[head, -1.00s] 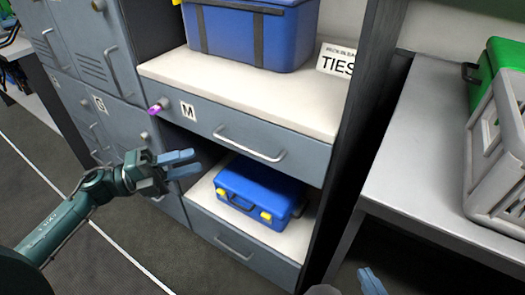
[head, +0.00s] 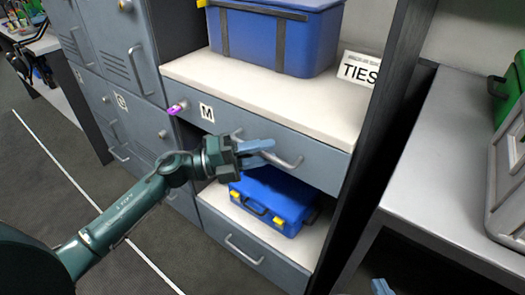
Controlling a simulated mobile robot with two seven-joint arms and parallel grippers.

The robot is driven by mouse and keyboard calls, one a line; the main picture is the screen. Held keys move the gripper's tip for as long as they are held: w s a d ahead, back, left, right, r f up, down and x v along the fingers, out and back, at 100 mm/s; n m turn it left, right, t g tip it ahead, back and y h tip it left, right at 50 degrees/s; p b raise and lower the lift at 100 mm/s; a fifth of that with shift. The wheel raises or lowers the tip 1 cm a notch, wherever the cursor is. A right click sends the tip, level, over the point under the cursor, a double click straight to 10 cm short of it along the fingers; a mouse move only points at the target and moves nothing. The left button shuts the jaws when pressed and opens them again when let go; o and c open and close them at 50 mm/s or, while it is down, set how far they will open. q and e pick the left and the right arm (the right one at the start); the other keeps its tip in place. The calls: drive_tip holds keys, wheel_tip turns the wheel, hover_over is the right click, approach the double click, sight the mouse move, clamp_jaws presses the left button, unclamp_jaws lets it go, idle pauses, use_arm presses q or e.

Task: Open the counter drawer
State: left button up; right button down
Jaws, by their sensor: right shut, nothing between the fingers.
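The counter drawer (head: 322,160) is a grey front marked M under the white counter top, and it looks closed. Its bar handle (head: 289,163) is partly hidden behind my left gripper. My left gripper (head: 268,153) has its blue fingers apart and empty, in front of the handle's left half. I cannot tell whether they touch the handle. A purple-tipped knob (head: 177,107) sticks out at the drawer's left end. My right gripper (head: 381,287) shows only its blue fingertips at the bottom edge, shut and apart from the drawer.
A blue bin (head: 285,40) and a TIES sign (head: 358,69) stand on the counter top. A blue toolbox (head: 270,200) sits on the shelf below, above a lower drawer (head: 245,249). Grey lockers (head: 115,60) stand left, a metal table (head: 440,150) right.

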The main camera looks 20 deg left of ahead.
use_arm(q)
drive_tip(key=shift+c, duration=0.5)
clamp_jaws()
